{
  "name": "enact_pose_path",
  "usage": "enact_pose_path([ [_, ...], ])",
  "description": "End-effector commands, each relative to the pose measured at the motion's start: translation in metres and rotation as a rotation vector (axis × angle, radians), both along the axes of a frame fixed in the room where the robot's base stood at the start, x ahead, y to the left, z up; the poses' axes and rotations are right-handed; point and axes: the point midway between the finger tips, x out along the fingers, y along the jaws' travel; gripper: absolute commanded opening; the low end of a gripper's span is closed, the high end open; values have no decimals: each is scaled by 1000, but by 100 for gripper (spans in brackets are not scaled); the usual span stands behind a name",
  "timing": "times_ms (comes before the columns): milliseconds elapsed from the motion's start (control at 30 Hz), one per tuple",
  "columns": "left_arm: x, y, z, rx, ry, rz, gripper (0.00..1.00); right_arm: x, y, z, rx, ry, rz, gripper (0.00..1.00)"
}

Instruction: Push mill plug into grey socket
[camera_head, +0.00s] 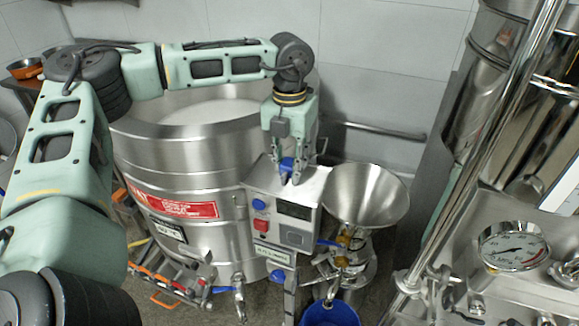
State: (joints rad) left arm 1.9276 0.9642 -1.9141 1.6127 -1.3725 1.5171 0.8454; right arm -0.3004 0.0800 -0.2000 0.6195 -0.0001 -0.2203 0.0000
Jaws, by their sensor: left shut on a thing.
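My left gripper (291,180) points down over the top of a steel control box (270,222). It is shut on a blue plug (287,164), which shows partly between its fingers. The fingers hide the rest of the plug, and I cannot tell whether it touches the box. A round grey socket (295,238) appears on the box front, low at the right, below a dark panel. The plug is above and apart from that socket. My right gripper is not in view.
A large steel vat (180,150) stands behind and left of the box. A steel funnel (366,195) of the mill stands close on the right, above a blue bucket (330,314). Steel pipes and a pressure gauge (513,246) fill the right side.

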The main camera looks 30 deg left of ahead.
Motion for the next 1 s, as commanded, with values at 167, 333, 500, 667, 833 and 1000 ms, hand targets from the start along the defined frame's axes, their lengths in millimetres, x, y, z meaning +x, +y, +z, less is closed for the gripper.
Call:
enact_pose_path([
  [167,0,0,1,0,-1,0,6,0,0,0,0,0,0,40],
  [333,1,-1,10,-1,-2,0,6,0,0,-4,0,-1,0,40],
  [500,1,-1,36,-2,-6,-1,6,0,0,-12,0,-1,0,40],
  [667,-4,-34,57,-1,-2,-9,6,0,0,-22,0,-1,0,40],
  [833,-9,-72,80,0,-2,-8,6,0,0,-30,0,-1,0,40],
  [1000,-13,-99,98,0,-1,-4,6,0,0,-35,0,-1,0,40],
])
